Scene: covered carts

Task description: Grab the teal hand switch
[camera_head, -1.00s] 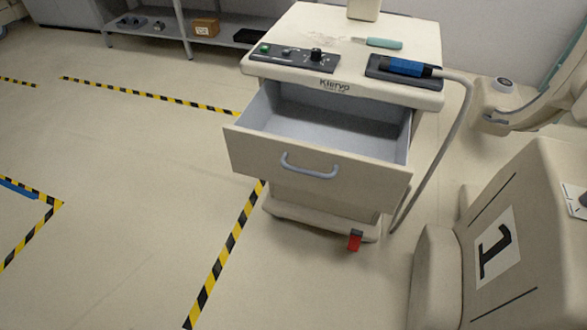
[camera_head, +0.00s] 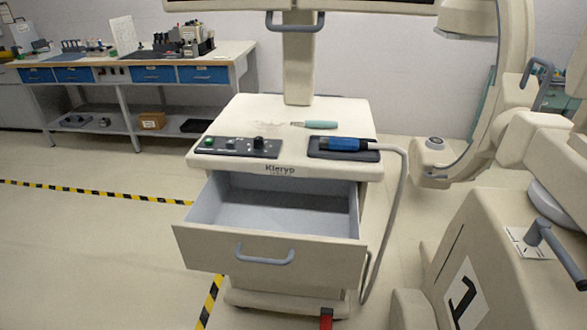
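The teal hand switch (camera_head: 314,125) lies on the cart's (camera_head: 250,117) cream top, near its back middle. It is a slim teal handle with a thin pale tip pointing left. A blue-bodied handpiece (camera_head: 345,144) with a grey cable rests on a dark pad (camera_head: 318,151) in front of it. Neither of my grippers shows in this view.
The cart's drawer (camera_head: 262,259) is pulled open toward me and looks empty. A control panel (camera_head: 238,147) sits at the top's front left, and a column (camera_head: 298,70) rises behind. A large machine (camera_head: 500,240) stands at right.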

